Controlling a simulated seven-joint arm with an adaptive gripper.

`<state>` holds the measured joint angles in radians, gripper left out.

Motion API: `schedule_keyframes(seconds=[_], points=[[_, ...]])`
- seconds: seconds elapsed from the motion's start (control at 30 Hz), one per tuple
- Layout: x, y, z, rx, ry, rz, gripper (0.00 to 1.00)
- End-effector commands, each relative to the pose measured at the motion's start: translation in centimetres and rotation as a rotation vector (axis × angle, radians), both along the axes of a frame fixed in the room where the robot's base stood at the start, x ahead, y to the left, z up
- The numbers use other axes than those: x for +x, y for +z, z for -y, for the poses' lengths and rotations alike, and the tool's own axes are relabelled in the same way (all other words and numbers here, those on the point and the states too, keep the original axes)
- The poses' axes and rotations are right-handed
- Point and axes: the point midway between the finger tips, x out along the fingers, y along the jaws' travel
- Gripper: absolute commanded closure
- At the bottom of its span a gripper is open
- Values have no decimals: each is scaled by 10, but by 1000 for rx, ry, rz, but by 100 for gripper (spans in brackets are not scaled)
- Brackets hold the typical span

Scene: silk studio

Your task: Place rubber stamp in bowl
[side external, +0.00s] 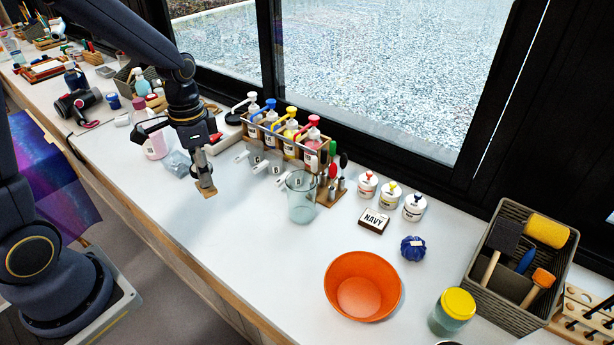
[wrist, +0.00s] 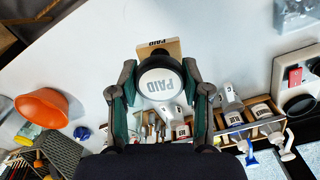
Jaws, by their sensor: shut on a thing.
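My gripper (side external: 200,152) is shut on the rubber stamp (side external: 205,182), which has a wooden base and hangs upright below the fingers. The orange bowl (side external: 362,287) stands on the counter at the front right, well apart from my gripper. It looks empty. It also shows at the left of the wrist view (wrist: 42,106).
A wooden rack (side external: 285,141) of pump bottles and a clear cup (side external: 301,197) stand between my gripper and the bowl, toward the window. The front counter strip is clear.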

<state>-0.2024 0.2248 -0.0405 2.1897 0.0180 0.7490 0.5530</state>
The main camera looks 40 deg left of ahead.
Motion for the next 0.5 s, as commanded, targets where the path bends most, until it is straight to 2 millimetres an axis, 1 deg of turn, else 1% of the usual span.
schedule_keyframes(seconds=[0.03,0.17,0.27,0.3,0.37,0.4,0.47,0.5], points=[[4,2,14,-2,-85,0,88],[9,8,51,-4,-299,-3,88],[10,13,89,-6,-493,-3,88],[9,15,107,-6,-580,-2,88],[4,19,138,-7,-721,-2,88],[-1,21,159,-8,-815,-1,88],[-11,25,191,-8,-949,3,88],[-19,27,209,-9,-1027,5,88]])
